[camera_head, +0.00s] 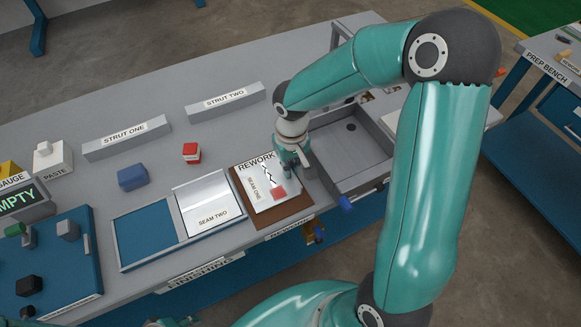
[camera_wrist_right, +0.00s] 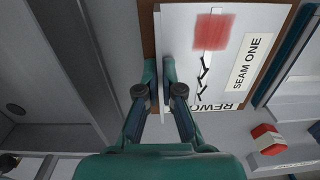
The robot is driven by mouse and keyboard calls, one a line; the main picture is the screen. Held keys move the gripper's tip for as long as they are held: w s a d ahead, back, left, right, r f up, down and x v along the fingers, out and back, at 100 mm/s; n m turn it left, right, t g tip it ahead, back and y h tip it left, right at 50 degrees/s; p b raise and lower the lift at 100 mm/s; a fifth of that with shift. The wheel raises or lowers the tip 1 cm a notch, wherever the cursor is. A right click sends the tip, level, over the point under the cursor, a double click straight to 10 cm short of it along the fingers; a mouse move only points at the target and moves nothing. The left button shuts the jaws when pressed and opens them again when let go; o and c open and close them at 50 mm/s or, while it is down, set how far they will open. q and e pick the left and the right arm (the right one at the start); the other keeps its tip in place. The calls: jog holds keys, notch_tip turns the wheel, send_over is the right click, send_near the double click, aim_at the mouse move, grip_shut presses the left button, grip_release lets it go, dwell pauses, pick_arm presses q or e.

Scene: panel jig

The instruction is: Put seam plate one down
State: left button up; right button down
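Seam plate one (camera_head: 263,194) is a white plate labelled SEAM ONE, with a black zigzag line and a red patch. It is over the brown REWORK mat (camera_head: 293,218), lying flat or nearly so; I cannot tell whether it touches the mat. My right gripper (camera_head: 291,163) is at the plate's right edge in the head view. In the right wrist view the plate (camera_wrist_right: 225,70) shows its edge between the close fingers of my right gripper (camera_wrist_right: 161,90), which look shut on it. Of my left gripper (camera_head: 172,323), only a bit shows at the bottom edge.
The seam two plate (camera_head: 208,205) lies in the blue-floored tray (camera_head: 121,251) left of the mat. An open grey bin (camera_head: 345,185) is right of the mat. A red block (camera_head: 191,153), a blue block (camera_head: 132,177) and two strut bars (camera_head: 127,138) stand behind.

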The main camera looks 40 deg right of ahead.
jog(key=shift+f, duration=0.15)
jog(key=c, duration=1.3)
grip_release()
notch_tip(320, 180, up, 12)
jog(key=shift+d+r, duration=0.1)
